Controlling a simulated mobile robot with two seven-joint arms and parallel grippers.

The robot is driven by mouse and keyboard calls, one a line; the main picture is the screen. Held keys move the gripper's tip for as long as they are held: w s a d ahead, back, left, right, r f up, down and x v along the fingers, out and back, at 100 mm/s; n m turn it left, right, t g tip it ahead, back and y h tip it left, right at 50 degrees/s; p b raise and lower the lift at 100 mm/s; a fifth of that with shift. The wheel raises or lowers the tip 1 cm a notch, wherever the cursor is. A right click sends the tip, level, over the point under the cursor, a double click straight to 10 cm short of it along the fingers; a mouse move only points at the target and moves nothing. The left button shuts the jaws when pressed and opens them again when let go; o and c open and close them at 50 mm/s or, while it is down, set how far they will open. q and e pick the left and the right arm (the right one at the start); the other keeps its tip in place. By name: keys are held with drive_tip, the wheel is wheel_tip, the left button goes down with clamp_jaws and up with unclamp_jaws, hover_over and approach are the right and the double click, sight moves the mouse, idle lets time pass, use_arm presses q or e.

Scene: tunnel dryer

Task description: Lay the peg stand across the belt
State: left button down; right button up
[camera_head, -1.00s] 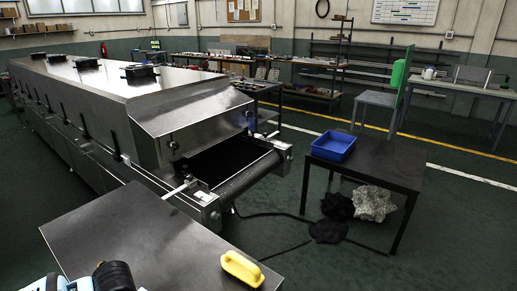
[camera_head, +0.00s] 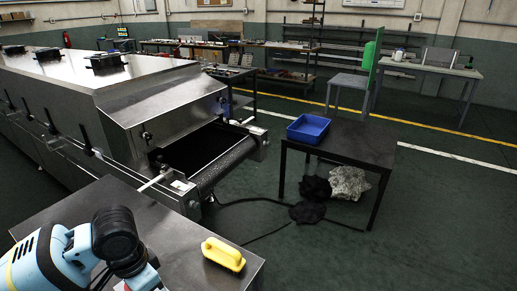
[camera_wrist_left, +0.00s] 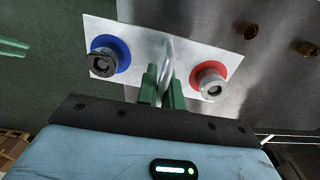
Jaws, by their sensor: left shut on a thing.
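In the left wrist view, the green fingers of my left gripper (camera_wrist_left: 164,90) are shut on an upright metal loop of a white plate. I take this plate to be the peg stand (camera_wrist_left: 137,42). It carries one metal peg in a blue ring (camera_wrist_left: 108,56) and one in a red ring (camera_wrist_left: 210,80), on either side of the fingers. I cannot tell whether the plate touches anything beneath. The dark belt (camera_head: 205,150) comes out of the steel dryer (camera_head: 150,98) in the head view. There, my left arm shows at lower left, but its fingertips do not. My right gripper is not in view.
A dark table (camera_head: 160,232) in front holds a yellow handled block (camera_head: 223,253). A white rod (camera_head: 155,181) sticks out beside the belt's near edge. A side table (camera_head: 355,142) with a blue bin (camera_head: 308,128) stands at right. Cables lie on the floor between.

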use_arm(q)
drive_tip(key=r+n, duration=0.1)
drive_tip(key=d+r+n, duration=0.1)
drive_tip(key=n, duration=0.1)
drive_tip(key=r+n, duration=0.1)
drive_tip(key=n, duration=0.1)
drive_tip(key=shift+w+d+r, duration=0.35)
drive_tip(key=shift+w+d+r+n, duration=0.1)
drive_tip(key=shift+d+r+n, duration=0.1)
drive_tip(key=shift+r+n, duration=0.35)
drive_tip(key=shift+d+r+n, duration=0.15)
drive_tip(key=shift+r+n, duration=0.15)
drive_tip(key=shift+n, duration=0.45)
drive_tip(key=shift+a, duration=0.1)
